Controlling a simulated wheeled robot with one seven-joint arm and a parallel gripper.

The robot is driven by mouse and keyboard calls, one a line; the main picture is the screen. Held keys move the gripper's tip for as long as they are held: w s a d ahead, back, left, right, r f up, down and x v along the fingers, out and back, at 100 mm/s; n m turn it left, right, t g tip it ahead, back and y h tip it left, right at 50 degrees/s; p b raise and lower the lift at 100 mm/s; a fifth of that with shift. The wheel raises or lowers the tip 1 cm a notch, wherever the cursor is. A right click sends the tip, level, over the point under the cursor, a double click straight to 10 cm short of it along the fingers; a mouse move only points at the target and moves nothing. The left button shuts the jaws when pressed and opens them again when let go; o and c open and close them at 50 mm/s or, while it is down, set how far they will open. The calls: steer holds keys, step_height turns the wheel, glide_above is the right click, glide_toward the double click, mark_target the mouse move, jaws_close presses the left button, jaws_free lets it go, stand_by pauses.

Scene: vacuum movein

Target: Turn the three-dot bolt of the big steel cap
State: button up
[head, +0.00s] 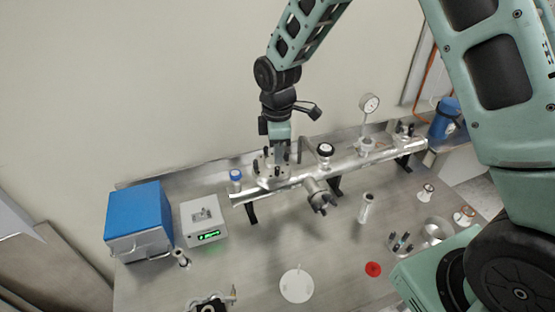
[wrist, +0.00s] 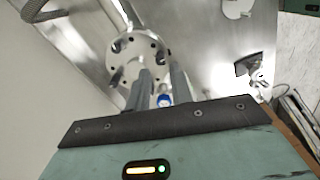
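The big steel cap (wrist: 137,47) is a round flange with several dark bolts around its face. In the head view it (head: 264,183) sits at the left end of the steel manifold pipe. My gripper (wrist: 162,70) points at the cap's near rim, its two grey fingers apart. A dark bolt (wrist: 160,55) shows between or just beyond the fingertips; whether they touch it is unclear. In the head view my gripper (head: 280,158) is directly over the cap, hiding part of it. The dot marks on the bolts are too small to read.
The pipe (head: 350,163) runs right, with a black-knobbed valve (head: 325,150), a side port (head: 318,194) and a gauge (head: 369,103). A blue-topped bottle (head: 236,176) stands close left of the cap. A blue box (head: 138,221) and a controller (head: 203,221) stand further left.

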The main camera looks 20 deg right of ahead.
mark_target(277, 168)
steer(key=shift+f+p, duration=0.5)
steer(key=shift+f, duration=1.85)
jaws_close()
